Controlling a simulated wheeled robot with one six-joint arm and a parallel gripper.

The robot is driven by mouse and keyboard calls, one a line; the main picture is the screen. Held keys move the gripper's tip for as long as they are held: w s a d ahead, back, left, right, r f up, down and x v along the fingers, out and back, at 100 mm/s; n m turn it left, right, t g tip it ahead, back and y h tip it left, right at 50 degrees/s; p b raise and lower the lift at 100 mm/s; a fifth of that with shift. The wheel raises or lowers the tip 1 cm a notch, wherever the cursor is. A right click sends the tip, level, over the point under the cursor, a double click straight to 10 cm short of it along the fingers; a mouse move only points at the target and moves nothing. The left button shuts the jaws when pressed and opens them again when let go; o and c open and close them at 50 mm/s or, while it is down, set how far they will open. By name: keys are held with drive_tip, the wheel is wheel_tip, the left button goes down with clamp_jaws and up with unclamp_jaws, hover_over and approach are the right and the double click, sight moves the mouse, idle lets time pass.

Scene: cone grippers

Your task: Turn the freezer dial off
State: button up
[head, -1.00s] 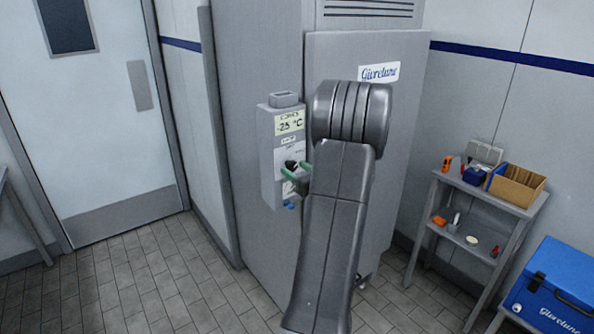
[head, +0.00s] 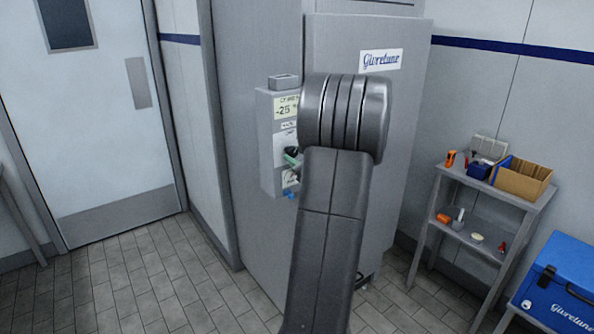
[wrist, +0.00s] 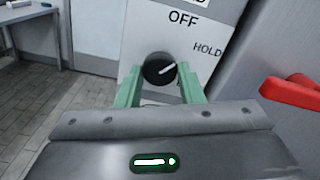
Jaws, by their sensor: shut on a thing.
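The freezer dial is a round black knob (wrist: 158,69) with a white pointer line, on a pale control panel (wrist: 150,22). Its pointer aims to the right and slightly up, roughly toward the printed HOLD label (wrist: 208,50); the OFF label (wrist: 183,18) is above the knob. My gripper (wrist: 161,80) has its green fingers on either side of the dial, shut on it. In the head view, the dial (head: 291,150) shows small on the control box (head: 268,145), with a green finger next to it. My arm hides much of the gripper there.
A red handle (wrist: 292,92) juts out right of the gripper in the wrist view. The grey freezer (head: 400,110) stands behind my arm. A small shelf table (head: 500,195) with tools and a blue cooler (head: 560,285) are at the right. Floor at left is clear.

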drive_tip(key=n+b, duration=0.1)
drive_tip(key=b, duration=0.2)
drive_tip(key=n+b, duration=0.4)
drive_tip(key=b, duration=0.1)
drive_tip(key=shift+f+b, duration=0.3)
drive_tip(key=n+b, duration=0.3)
drive_tip(key=shift+r+b, duration=0.25)
drive_tip(key=shift+b, duration=0.05)
drive_tip(key=shift+r, duration=0.1)
drive_tip(key=o, duration=1)
drive_tip(key=b+v, duration=0.1)
drive_tip(key=v, duration=1.3)
drive_tip(key=shift+w, duration=0.15)
